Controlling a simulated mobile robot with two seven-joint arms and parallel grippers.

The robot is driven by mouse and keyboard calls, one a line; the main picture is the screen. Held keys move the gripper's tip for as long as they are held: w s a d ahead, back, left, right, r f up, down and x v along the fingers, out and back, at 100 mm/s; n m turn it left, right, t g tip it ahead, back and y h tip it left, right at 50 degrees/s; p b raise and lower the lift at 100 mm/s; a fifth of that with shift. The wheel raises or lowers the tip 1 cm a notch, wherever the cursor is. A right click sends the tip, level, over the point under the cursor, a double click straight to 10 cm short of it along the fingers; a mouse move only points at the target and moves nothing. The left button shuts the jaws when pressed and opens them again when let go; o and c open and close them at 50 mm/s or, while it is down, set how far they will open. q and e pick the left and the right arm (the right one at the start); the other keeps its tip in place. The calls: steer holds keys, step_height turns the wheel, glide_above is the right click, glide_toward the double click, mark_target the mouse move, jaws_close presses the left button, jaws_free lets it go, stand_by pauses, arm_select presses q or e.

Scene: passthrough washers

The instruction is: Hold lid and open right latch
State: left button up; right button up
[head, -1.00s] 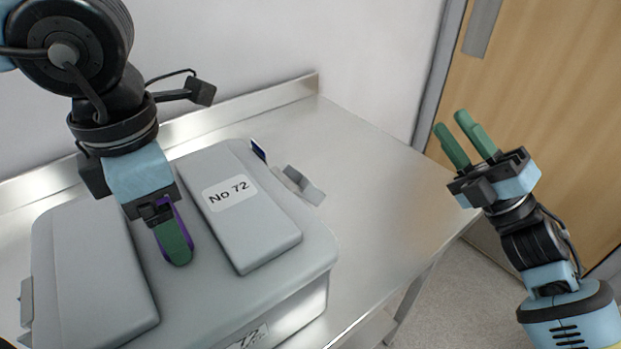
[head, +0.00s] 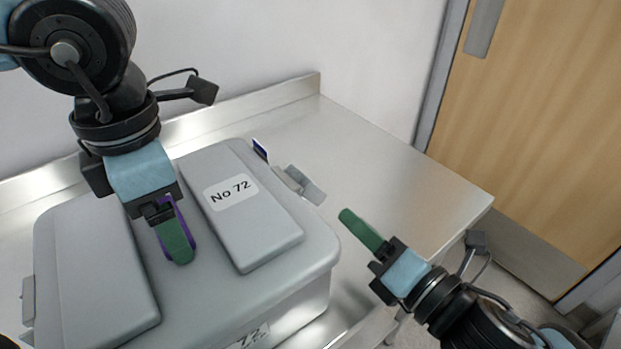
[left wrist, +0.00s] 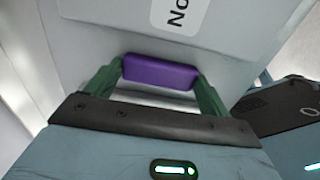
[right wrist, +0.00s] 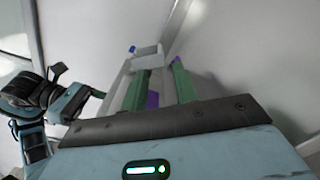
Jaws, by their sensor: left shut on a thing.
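A grey box has a lid (head: 222,285) with two raised panels and a "No 72" label. A purple handle (left wrist: 160,72) sits in the channel between the panels. My left gripper (head: 178,248) is shut on this handle, with a green finger on each side in the left wrist view. The right latch (head: 305,186) is a grey tab sticking out from the box's right side. It seems to show in the right wrist view (right wrist: 148,57), ahead of the fingers. My right gripper (head: 350,222) is right of the box, apart from it, pointing toward it. Its fingers are apart and empty.
The box stands on a steel table (head: 375,160) with a raised back edge by the wall. A blue tab (head: 260,150) shows behind the right panel. Another grey latch (head: 28,300) is on the box's left side. The table right of the box is clear. A wooden door (head: 540,130) stands beyond.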

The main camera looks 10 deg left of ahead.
mark_target(305, 176)
steer(key=x, duration=1.2)
jaws_close()
stand_by(0.3)
